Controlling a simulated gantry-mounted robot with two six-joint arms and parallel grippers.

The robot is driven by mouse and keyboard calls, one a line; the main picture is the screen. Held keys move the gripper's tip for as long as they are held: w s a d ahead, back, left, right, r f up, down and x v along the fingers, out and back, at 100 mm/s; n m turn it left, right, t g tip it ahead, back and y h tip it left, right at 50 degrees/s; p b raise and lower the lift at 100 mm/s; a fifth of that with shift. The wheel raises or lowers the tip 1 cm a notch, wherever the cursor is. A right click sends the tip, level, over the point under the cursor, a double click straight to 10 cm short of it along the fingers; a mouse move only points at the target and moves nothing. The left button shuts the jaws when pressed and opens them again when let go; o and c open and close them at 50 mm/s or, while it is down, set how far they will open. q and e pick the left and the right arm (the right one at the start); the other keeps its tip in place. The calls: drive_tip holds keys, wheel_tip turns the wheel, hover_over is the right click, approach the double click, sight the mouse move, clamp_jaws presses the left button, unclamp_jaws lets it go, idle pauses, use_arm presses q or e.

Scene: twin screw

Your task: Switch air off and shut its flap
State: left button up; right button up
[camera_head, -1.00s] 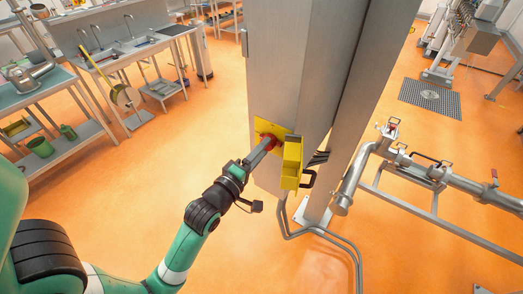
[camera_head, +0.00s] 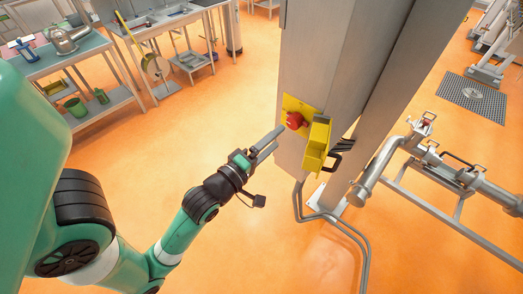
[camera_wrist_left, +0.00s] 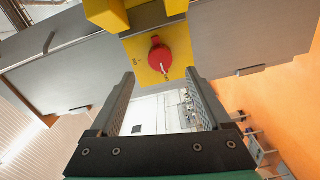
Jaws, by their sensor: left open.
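The red rotary knob (camera_head: 294,121) sits on a yellow plate (camera_head: 289,104) on the grey steel column. The knob also shows in the left wrist view (camera_wrist_left: 160,58), with its white line pointing down to a small mark on the plate; the marks are too small to read. The yellow flap (camera_head: 317,147) stands open, swung out to the right of the knob; part of it shows at the top of the left wrist view (camera_wrist_left: 107,14). My left gripper (camera_head: 275,140) is open and empty, in front of the knob and apart from it. My right gripper is out of view.
A black handle (camera_head: 335,161) juts out beside the flap. Steel pipes (camera_head: 432,160) on a frame stand to the right of the column. Grey conduits (camera_head: 325,218) run down to the floor. The orange floor on the left is clear up to the work tables (camera_head: 97,60).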

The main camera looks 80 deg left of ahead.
use_arm(q)
drive_tip(key=p+v, duration=0.3)
drive_tip(key=v, duration=0.2)
drive_tip(key=shift+s+d+p, duration=0.25)
drive_tip(key=shift+s+p, duration=0.05)
drive_tip(key=shift+p, duration=0.05)
